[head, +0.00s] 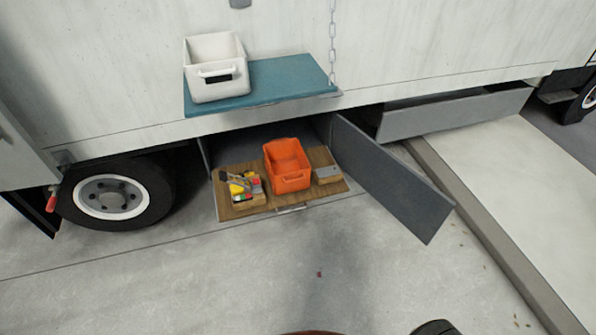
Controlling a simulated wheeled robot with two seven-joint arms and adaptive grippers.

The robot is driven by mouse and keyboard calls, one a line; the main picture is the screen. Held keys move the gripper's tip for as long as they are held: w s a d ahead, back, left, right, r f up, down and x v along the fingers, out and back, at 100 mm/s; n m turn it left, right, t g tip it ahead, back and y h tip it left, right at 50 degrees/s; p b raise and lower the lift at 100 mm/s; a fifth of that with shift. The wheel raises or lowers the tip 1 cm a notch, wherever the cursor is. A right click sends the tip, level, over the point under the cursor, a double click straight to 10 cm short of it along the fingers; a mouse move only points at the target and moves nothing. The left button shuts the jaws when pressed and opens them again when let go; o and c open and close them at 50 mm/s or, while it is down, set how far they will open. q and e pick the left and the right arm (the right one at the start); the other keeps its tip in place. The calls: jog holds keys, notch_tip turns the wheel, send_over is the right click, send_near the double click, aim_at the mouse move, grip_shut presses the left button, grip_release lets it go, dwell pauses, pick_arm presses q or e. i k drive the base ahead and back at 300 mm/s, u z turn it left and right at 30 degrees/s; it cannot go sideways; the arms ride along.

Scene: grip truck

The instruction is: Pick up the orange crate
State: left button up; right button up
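The orange crate (288,166) stands upright on a wooden pull-out board (272,205) low in the truck's side compartment. It is open at the top, looks empty, and has a handle opening in its front wall. Several small coloured items (243,188) lie in a wooden holder to its left. A small grey and wooden block (327,174) is close to its right side. Neither of my grippers can be made out in the head view.
A white crate (218,88) stands on a teal fold-down shelf (284,78) above and left. An open grey door (392,182) juts out on the right. A wheel (111,197) is at left. The pavement in front is clear.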

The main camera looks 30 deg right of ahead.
aim_at(288, 168)
jog(key=z, duration=0.8)
jog(key=i, duration=1.3)
jog(key=u, duration=0.15)
